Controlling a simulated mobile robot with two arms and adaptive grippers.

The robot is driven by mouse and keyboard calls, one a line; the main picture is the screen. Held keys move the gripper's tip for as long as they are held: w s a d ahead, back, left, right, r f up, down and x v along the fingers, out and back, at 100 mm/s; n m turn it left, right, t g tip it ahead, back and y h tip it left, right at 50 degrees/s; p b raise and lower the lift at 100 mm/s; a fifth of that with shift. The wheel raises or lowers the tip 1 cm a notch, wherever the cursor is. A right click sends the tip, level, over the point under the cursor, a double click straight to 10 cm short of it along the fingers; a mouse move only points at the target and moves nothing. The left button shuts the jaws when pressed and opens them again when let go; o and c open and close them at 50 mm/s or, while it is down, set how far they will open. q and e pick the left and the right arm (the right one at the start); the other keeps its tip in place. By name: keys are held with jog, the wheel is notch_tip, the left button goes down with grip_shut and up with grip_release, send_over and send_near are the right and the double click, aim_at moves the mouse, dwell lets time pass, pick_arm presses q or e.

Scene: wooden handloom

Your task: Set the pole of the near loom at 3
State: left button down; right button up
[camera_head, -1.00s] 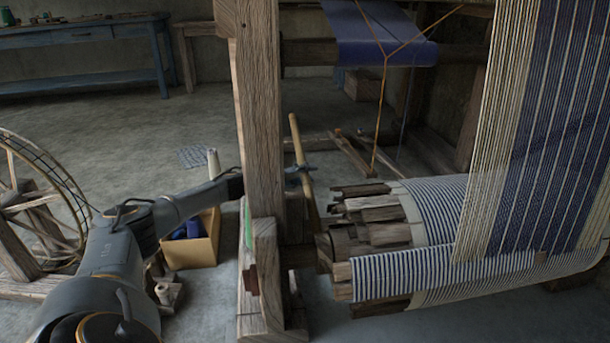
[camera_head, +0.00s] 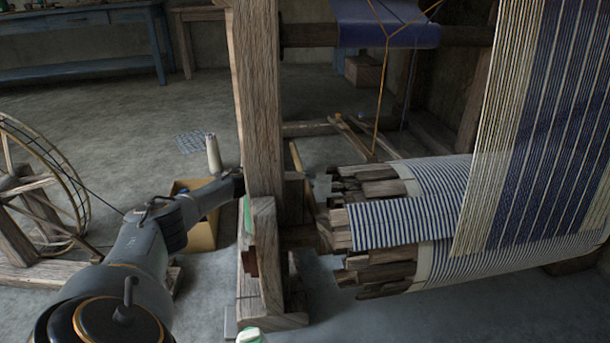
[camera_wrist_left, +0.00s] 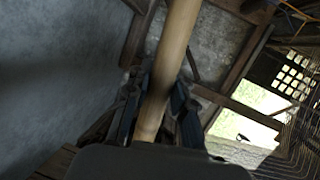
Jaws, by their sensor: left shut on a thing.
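The pole is a pale wooden stick (camera_wrist_left: 172,50), running up and slightly right in the left wrist view. My left gripper (camera_wrist_left: 155,100) is shut around it, with dark fingers on both sides. In the head view only a short length of the pole (camera_head: 296,157) shows, just right of the loom's upright post (camera_head: 262,100); the rest is hidden. My left arm reaches to the post, which hides the gripper there. The near loom's cloth beam (camera_head: 375,272) has wooden slats and striped cloth (camera_head: 400,222). No number marks are readable. My right gripper is not in view.
A cardboard box (camera_head: 203,232) stands on the floor behind my left arm, near a pale cone of thread (camera_head: 214,153). A spinning wheel (camera_head: 35,195) is at the left. A blue table (camera_head: 85,70) stands at the back. Floor between them is clear.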

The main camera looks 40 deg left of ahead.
pick_arm(q)
jog(key=c, duration=1.1)
grip_release()
jog(key=shift+s+a+f, duration=0.1)
jog(key=shift+s+a, duration=0.05)
jog(key=v, duration=1.2)
